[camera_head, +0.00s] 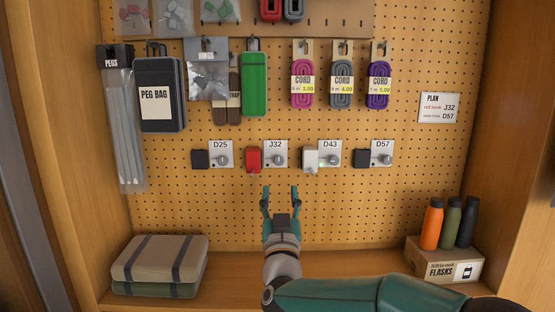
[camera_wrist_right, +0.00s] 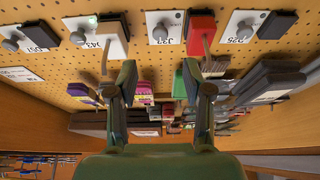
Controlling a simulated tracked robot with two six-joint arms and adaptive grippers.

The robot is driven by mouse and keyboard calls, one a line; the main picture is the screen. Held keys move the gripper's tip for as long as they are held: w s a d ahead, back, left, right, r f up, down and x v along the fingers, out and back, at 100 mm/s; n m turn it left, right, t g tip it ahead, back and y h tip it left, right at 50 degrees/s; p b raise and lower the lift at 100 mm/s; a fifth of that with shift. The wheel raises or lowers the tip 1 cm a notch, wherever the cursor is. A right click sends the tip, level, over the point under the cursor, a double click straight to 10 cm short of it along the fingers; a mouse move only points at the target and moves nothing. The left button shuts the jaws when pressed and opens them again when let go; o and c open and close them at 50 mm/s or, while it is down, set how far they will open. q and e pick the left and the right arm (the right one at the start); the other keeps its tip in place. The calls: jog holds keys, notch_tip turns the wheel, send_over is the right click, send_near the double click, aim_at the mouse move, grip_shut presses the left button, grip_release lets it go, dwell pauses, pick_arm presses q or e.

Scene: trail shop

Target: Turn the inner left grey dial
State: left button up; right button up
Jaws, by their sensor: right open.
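Four small plates with grey dials sit in a row on the pegboard, labelled D25, J32, D43 and D57. The inner left grey dial (camera_head: 276,160) is on the J32 plate, beside the red hook block (camera_head: 253,160). In the right wrist view this dial (camera_wrist_right: 160,34) shows near the top middle, with the red block (camera_wrist_right: 201,33) to its right. My right gripper (camera_head: 280,192) is open and empty, just below the J32 plate in the picture and apart from the dial. In the wrist view its fingers (camera_wrist_right: 158,80) are spread, with nothing between them. My left gripper is not in view.
The white hook block (camera_head: 310,160) and inner right dial (camera_head: 328,160) are close by on the right. The D25 dial (camera_head: 222,160) is on the left. Cord packs (camera_head: 341,85) and a green case (camera_head: 254,85) hang above. Flasks (camera_head: 432,225) and folded bundles (camera_head: 160,262) stand below.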

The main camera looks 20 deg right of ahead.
aim_at(279, 162)
jog(key=p+x, duration=0.3)
jog(key=x, duration=0.8)
jog(key=shift+p, duration=0.35)
grip_shut()
